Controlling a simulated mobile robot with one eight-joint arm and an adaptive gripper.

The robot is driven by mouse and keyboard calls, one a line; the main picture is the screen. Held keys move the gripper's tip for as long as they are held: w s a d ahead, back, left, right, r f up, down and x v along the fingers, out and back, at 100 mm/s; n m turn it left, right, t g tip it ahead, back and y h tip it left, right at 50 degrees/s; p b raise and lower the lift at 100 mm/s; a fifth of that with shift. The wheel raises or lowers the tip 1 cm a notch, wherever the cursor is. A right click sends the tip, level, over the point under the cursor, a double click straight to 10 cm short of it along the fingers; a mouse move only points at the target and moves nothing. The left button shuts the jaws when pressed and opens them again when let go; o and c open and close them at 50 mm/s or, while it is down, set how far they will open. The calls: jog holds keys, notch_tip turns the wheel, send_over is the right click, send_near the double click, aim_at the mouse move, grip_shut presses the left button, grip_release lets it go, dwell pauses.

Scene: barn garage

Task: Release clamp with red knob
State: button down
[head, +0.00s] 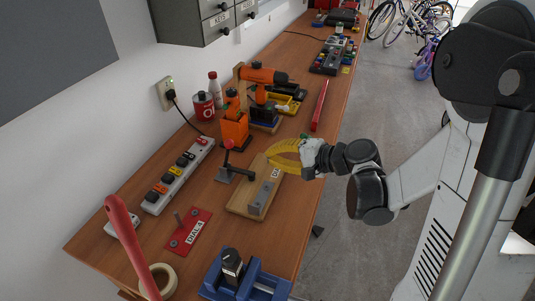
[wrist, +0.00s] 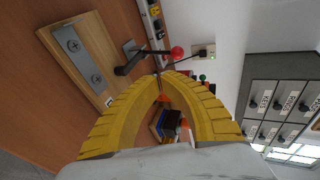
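The toggle clamp (head: 224,174) stands on the bench at the left edge of a wooden board (head: 240,205). Its red knob (head: 228,143) tops a lever that stands up in the head view, and its dark arm reaches over the board. A grey metal bar (head: 262,195) lies on the board; whether the arm touches it I cannot tell. The wrist view shows the clamp (wrist: 131,58), the red knob (wrist: 177,53) and the bar (wrist: 83,60). My gripper (head: 268,154), with yellow ribbed fingers, is above the board, right of the knob. Its tips (wrist: 158,78) meet, holding nothing.
An orange robot-arm model (head: 240,122) stands behind the board. A power strip (head: 180,178) runs along the wall. A red DIAL-A plate (head: 188,232), a tape roll (head: 160,278) and a blue vise (head: 245,280) are in front. Drawers (head: 205,22) hang above.

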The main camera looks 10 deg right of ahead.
jog(key=x, duration=0.3)
jog(key=b+x, duration=0.1)
jog(key=x, duration=0.2)
jog(key=r+x, duration=0.1)
jog(key=x, duration=0.3)
jog(key=shift+w+a+r+b, duration=0.1)
jog(key=shift+a+b, duration=0.05)
jog(key=shift+b, duration=0.25)
jog(key=shift+w+a+r, duration=0.15)
jog(key=shift+w+a, duration=0.3)
jog(key=shift+w, duration=0.1)
jog(key=shift+w+a+r+g+h+p, duration=0.2)
jog(key=shift+a+r+g+h+p, duration=0.15)
jog(key=shift+p, duration=0.15)
